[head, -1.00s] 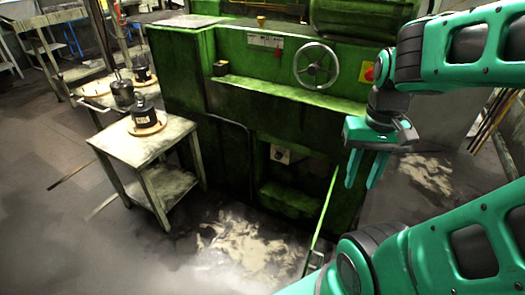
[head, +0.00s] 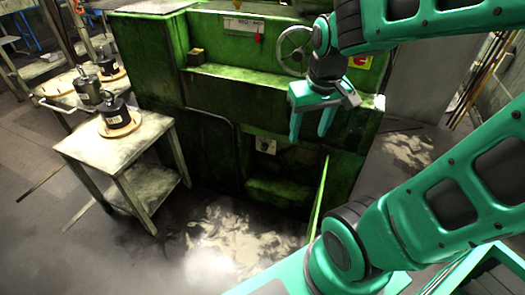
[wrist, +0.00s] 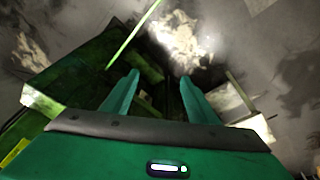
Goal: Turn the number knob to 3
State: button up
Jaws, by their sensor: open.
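A small pale plate with a dark round knob (head: 266,146) sits low on the front of the green machine (head: 225,100). It may be the number knob; its markings are too small to read. A pale scale plate with a red lever (head: 244,25) is higher on the machine. My gripper (head: 310,132) is open and empty, fingers pointing down, in front of the machine. In the picture it is right of the dark knob and below the handwheel. In the wrist view, the two spread fingers (wrist: 159,80) have nothing between them; I cannot make out the knob there.
A handwheel (head: 291,50) is partly hidden behind my arm, near a red button on a yellow plate (head: 360,62). A green bar (head: 319,195) slants up from the floor. Floor before the machine is clear.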

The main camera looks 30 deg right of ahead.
aim_at(264, 148)
jog(key=w+a+f+n+t+h, duration=0.1)
jog(key=w+a+f+n, duration=0.15)
jog(key=w, duration=0.85)
jog(key=w+a+f+n+t, duration=0.1)
jog(key=w+f+n, duration=0.3)
jog(key=w, duration=0.6)
jog(key=w+d+f+n+h, duration=0.2)
jog(key=w+d+f+n, duration=0.1)
jog(key=w+f, duration=0.4)
jog(key=w+d+f+n+h, duration=0.2)
jog(key=w+d+f+n, duration=0.15)
jog(key=w+f, duration=0.4)
jog(key=w+d+f+n+t+h, duration=0.1)
jog(key=w+f+n+h, duration=0.1)
jog(key=f+n, duration=0.5)
jog(key=w+d+f+n+t+h, duration=0.1)
jog(key=w+d+f+n+t, duration=0.15)
jog(key=f, duration=0.85)
jog(key=w+f+n+t+h, duration=0.1)
jog(key=w+f+n+h, duration=0.1)
jog(key=f+n, duration=0.6)
jog(key=w+d+f, duration=0.2)
jog(key=w+d+f+m, duration=0.1)
jog(key=w+d, duration=0.1)
jog(key=d, duration=0.1)
jog(key=w+d+f+m, duration=0.1)
jog(key=w+d+f, duration=0.1)
jog(key=d, duration=0.1)
jog(key=shift+f+g, duration=0.25)
jog(key=shift+f, duration=0.1)
